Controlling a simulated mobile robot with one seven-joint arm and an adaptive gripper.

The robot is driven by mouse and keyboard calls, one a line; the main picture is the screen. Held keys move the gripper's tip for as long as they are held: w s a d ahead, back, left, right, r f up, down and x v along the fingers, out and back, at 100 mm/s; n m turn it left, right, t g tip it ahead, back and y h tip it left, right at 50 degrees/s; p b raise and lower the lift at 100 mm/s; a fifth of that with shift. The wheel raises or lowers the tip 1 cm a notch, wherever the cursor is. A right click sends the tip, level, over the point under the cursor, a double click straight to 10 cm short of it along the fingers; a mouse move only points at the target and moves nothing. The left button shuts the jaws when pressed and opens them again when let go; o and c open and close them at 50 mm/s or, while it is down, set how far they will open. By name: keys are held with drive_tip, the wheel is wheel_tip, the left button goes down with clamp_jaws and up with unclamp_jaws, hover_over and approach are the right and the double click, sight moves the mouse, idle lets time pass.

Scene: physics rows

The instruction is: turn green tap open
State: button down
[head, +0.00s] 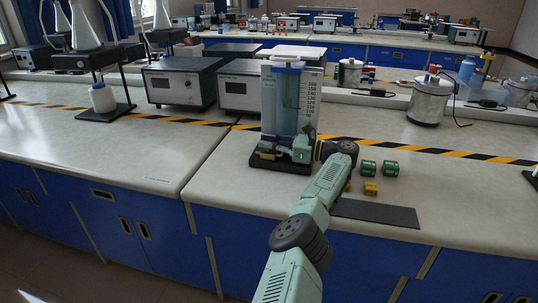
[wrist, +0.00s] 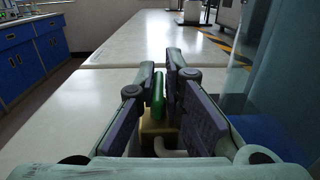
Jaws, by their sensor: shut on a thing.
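The green tap (wrist: 159,96) is a slim upright green handle on a brass-coloured body (wrist: 155,128) in the wrist view. My gripper (wrist: 163,78) has its two dark pads on either side of the handle and is shut on it. In the head view my gripper (head: 300,149) is at the foot of the water column (head: 287,98), a clear blue cylinder before a scale board (head: 312,97). The column stands on a black base (head: 270,165). The green handle is hidden behind my gripper in the head view.
Grey instrument boxes (head: 180,83) stand behind the column. A metal pot (head: 429,101) is at the right. The bench front left of the base is clear.

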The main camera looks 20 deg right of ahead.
drive_tip(key=shift+a+r+n+g+b, duration=0.1)
drive_tip(key=shift+n+g+b, duration=0.25)
drive_tip(key=shift+b, duration=0.7)
drive_tip(key=c, duration=1.7)
unclamp_jaws()
drive_tip(key=shift+s, duration=0.1)
wheel_tip(320, 180, up, 10)
drive_tip(key=shift+f, duration=0.1)
